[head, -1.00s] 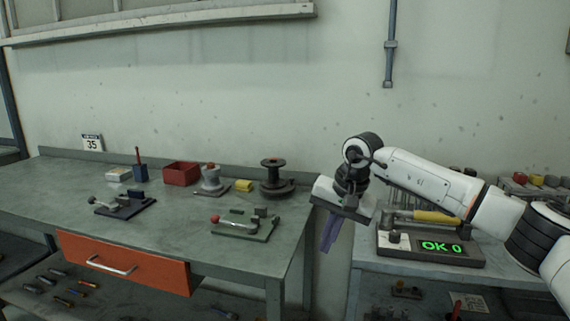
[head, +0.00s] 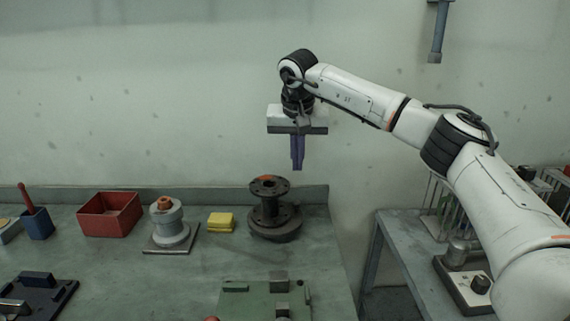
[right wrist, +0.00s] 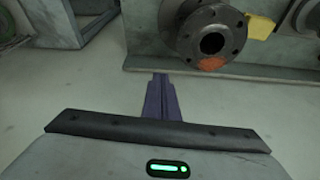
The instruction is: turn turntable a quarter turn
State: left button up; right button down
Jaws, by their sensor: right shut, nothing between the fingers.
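A dark flanged spool (head: 268,206) stands upright on a round dark turntable base (head: 276,230) near the table's back right corner. Its top flange has bolt holes and an orange mark. In the right wrist view the flange (right wrist: 207,38) shows at the top with its orange patch at the lower edge. My right gripper (head: 297,167) points down with its purple fingers shut and empty. It is above and slightly right of the spool in the head view, apart from it. The fingers (right wrist: 161,78) also show in the right wrist view. My left gripper is out of view.
Left of the turntable sit a yellow block (head: 221,222), a grey flanged fitting (head: 169,225) and a red bin (head: 109,214). A green fixture plate (head: 262,300) lies in front. A side bench (head: 405,235) stands right, beyond a gap.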

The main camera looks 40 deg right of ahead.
jog(key=x, duration=0.7)
jog(key=shift+s+f, duration=0.2)
jog(key=shift+f, duration=0.1)
jog(key=shift+s+a+f, duration=0.25)
jog(key=shift+s+a, duration=0.4)
jog(key=shift+a, duration=0.1)
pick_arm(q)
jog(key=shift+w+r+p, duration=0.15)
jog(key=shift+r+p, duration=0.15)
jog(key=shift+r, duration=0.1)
pick_arm(e)
jog(key=shift+s+a, duration=0.55)
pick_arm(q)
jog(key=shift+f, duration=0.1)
